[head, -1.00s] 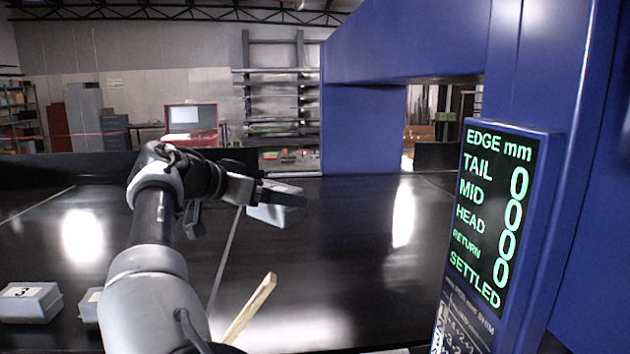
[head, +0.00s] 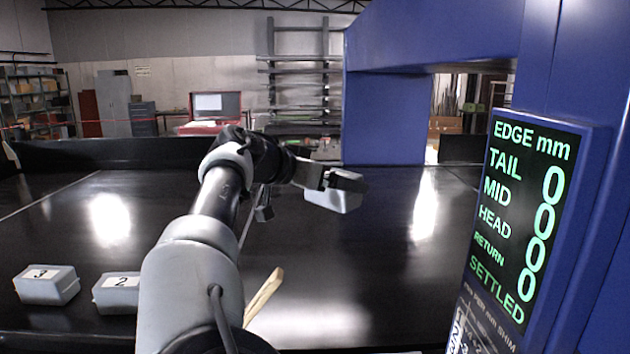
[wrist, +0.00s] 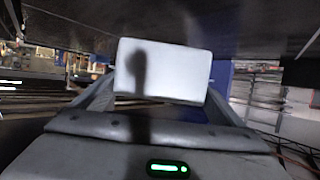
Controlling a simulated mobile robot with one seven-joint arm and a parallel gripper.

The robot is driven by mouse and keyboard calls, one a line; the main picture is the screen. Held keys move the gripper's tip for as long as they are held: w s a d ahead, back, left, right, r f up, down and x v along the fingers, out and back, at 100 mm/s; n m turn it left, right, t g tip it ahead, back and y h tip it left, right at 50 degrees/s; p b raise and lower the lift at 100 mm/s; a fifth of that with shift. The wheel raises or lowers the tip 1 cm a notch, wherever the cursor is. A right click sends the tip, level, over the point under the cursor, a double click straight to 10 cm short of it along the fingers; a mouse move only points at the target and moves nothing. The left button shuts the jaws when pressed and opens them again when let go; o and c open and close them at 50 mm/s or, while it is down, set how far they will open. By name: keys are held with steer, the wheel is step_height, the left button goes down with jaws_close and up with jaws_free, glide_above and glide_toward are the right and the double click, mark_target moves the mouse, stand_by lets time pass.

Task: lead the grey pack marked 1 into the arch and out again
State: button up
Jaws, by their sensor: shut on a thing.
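My gripper (head: 327,182) is shut on a light grey pack (head: 343,194) and holds it just above or on the black belt; the gap cannot be told. No number shows on the held pack. It also shows pale and blank between the fingers in the wrist view (wrist: 162,72). The blue arch (head: 385,118) stands to the right of the pack, with its opening under the blue beam. The pack is outside the opening, on its left side in the picture. The arch's display (head: 520,215) reads TAIL, MID, HEAD and RETURN at 0, with SETTLED below.
Grey packs marked 3 (head: 47,286) and 2 (head: 117,294) sit at the near left of the black belt (head: 390,270). A wooden stick (head: 264,296) lies or leans near my arm. The belt between the held pack and the arch looks clear.

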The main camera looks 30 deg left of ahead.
steer(key=w+d, duration=0.9)
steer(key=d, duration=0.5)
steer(key=w+d, duration=1)
steer(key=d, duration=0.3)
steer(key=s+a, duration=1.1)
steer(key=a, duration=0.5)
steer(key=s+a, duration=1.1)
steer(key=a, duration=0.5)
steer(key=shift+s+a, duration=0.3)
steer(key=shift+s, duration=0.1)
steer(key=shift+r, duration=0.1)
